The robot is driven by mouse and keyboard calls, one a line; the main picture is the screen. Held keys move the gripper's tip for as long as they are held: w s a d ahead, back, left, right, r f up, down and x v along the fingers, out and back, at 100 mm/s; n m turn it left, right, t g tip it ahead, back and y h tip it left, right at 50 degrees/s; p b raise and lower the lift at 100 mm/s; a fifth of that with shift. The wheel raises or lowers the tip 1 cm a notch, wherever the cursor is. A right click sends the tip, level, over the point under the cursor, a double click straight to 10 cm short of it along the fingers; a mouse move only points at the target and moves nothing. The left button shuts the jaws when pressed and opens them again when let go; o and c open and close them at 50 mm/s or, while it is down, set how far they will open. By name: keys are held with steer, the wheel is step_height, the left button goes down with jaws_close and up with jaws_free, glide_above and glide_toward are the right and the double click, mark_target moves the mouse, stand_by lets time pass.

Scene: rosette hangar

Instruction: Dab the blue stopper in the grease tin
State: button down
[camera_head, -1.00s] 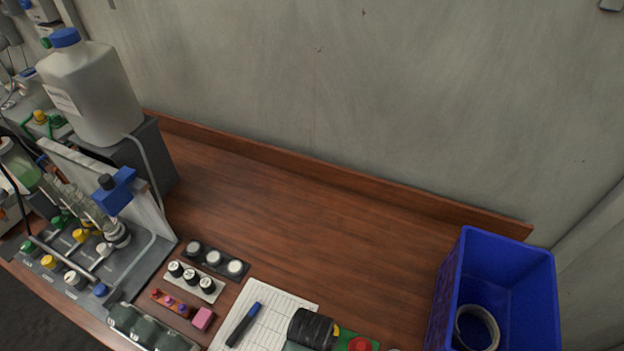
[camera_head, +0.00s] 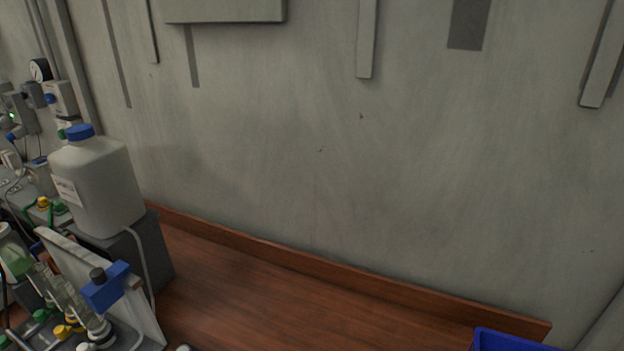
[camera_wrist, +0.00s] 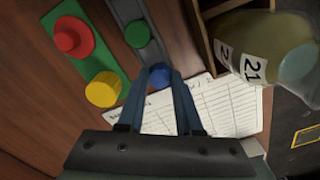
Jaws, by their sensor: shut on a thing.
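The blue stopper (camera_wrist: 158,122) shows in the wrist view as a round blue shape between the fingers. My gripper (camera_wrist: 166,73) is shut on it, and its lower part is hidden. The fingers reach over the edge of a white lined sheet (camera_wrist: 225,106). How far they are above the table I cannot tell. My gripper is not in the head view. I cannot make out the grease tin in either current view.
In the wrist view, a red cap (camera_wrist: 72,36), yellow cap (camera_wrist: 104,89) and green cap (camera_wrist: 137,34) lie ahead. The head view shows a white canister (camera_head: 98,185) and a blue bin's rim (camera_head: 505,342).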

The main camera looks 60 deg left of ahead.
steer(key=shift+r, duration=0.1)
steer(key=shift+r+p, duration=1.95)
steer(key=shift+p, duration=0.35)
steer(key=shift+w+d, duration=0.1)
